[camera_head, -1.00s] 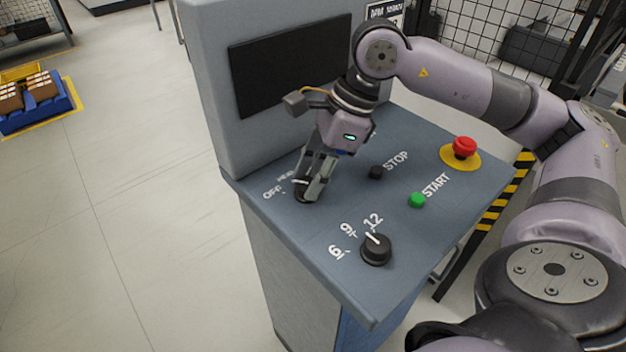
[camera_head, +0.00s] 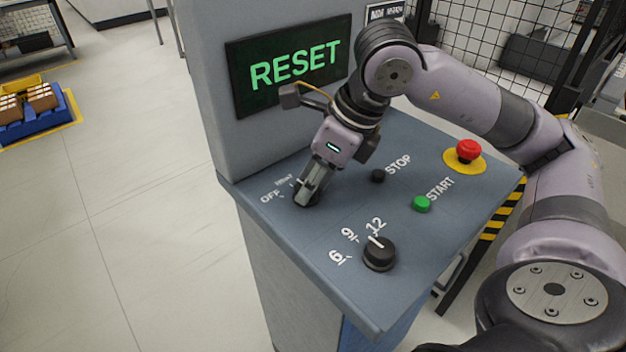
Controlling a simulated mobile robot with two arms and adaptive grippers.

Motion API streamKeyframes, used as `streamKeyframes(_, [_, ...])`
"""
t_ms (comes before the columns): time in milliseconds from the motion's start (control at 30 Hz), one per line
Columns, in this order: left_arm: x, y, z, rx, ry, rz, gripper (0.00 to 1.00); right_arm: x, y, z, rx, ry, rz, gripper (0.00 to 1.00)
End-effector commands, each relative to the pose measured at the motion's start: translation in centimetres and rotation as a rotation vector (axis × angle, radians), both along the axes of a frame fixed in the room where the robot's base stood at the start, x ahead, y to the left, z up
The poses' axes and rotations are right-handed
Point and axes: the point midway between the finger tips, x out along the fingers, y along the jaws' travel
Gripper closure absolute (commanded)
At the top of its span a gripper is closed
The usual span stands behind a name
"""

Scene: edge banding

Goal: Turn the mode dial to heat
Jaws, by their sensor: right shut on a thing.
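The mode dial (camera_head: 298,200) is a black knob at the left of the sloping blue-grey panel (camera_head: 330,222). It is mostly hidden behind my right gripper (camera_head: 308,195), whose fingers are shut on it. The label "OFF" shows beside the dial, with a second label partly covered by the fingers. Which mark the dial points to cannot be made out. The screen (camera_head: 297,66) above the panel reads "RESET" in green letters. My left gripper is not in view.
A second black dial (camera_head: 380,253) marked 6, 9, 12 sits at the panel's front. A black STOP button (camera_head: 378,176), a green START button (camera_head: 422,204) and a red emergency button (camera_head: 468,151) lie to the right. Open floor is at the left.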

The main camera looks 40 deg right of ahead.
Motion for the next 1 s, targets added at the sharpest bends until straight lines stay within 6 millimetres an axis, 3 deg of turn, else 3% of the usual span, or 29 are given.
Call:
streamKeyframes(367, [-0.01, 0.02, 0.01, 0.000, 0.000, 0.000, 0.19, 0.04, -0.05, 0.07, -0.001, -0.001, -0.005, 0.97])
streamKeyframes(400, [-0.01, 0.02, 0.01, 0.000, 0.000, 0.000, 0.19, 0.04, -0.05, 0.07, -0.001, -0.001, -0.005, 0.67])
streamKeyframes(667, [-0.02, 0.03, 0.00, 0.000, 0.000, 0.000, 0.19, 0.02, -0.04, 0.03, -0.001, 0.000, -0.004, 0.49])
streamKeyframes(1000, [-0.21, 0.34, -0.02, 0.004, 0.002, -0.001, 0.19, -0.03, -0.07, 0.25, 0.000, -0.001, -0.004, 0.49])
